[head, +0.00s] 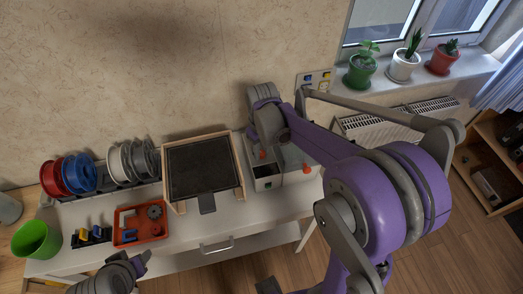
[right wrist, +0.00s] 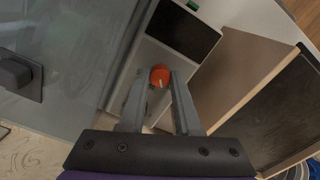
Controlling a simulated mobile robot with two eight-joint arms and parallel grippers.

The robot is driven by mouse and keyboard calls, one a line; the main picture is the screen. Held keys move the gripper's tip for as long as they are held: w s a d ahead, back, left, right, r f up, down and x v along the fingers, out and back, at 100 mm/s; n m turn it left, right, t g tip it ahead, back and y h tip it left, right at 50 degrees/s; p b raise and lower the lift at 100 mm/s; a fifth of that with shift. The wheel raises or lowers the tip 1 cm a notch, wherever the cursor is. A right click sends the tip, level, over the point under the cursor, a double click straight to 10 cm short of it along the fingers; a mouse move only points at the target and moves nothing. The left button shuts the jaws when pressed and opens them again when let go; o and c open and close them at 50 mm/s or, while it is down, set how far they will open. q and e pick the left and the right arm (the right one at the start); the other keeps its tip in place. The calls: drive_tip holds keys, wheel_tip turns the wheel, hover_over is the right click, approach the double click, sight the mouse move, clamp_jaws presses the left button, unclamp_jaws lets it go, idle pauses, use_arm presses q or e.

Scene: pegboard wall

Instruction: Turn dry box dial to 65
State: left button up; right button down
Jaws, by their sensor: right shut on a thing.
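The dry box (head: 270,178) is a pale box on the white bench, right of a framed black panel. Its orange dial (right wrist: 160,76) has a pale mark and sits on the front strip beside a dark display (right wrist: 182,30). My right gripper (right wrist: 159,82) reaches down to the box, its fingers on either side of the dial and shut on it. In the head view my right arm covers part of the box. The dial's number scale is not readable. My left gripper (head: 140,263) is low at the left, away from the box; its jaws cannot be made out.
The wood-framed black panel (head: 205,170) stands close to the left of the box. A red tray (head: 140,226), a green cup (head: 37,240) and several filament spools (head: 78,174) are farther left on the bench. Potted plants (head: 403,65) stand on the windowsill.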

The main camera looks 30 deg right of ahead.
sight(262, 153)
drive_tip(key=m+b, duration=0.1)
drive_tip(key=m, duration=0.3)
drive_tip(key=shift+m, duration=0.3)
drive_tip(key=m+b, duration=0.1)
drive_tip(key=m, duration=0.9)
drive_tip(key=shift+b, duration=0.3)
drive_tip(key=m, duration=0.4)
drive_tip(key=shift+m, duration=0.4)
drive_tip(key=c, duration=0.6)
unclamp_jaws()
wheel_tip(262, 153, up, 11)
